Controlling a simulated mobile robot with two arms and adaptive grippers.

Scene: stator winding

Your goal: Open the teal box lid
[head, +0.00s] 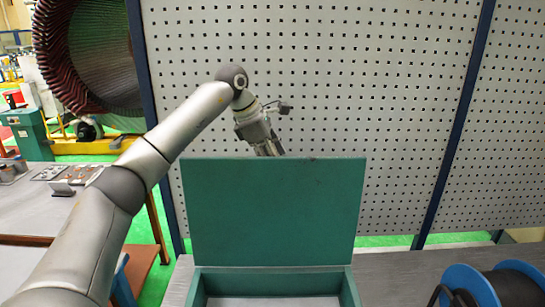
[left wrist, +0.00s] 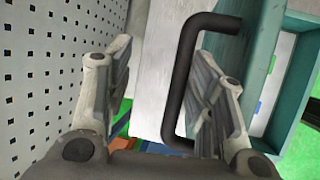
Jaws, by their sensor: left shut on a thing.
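The teal box (head: 195,290) stands on the grey table at the bottom middle of the head view. Its teal lid (head: 270,212) stands raised, about upright, at the back of the box. My left gripper (head: 269,149) is behind the lid's top edge, with its fingertips partly hidden there. In the left wrist view a dark bar handle (left wrist: 174,85) is beside the teal lid (left wrist: 228,48). My right gripper is not in view.
A blue cable reel (head: 487,288) stands at the table's right end. A perforated panel (head: 400,110) with dark blue posts rises behind the lid and my left arm. A side table (head: 60,212) with small parts is at left.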

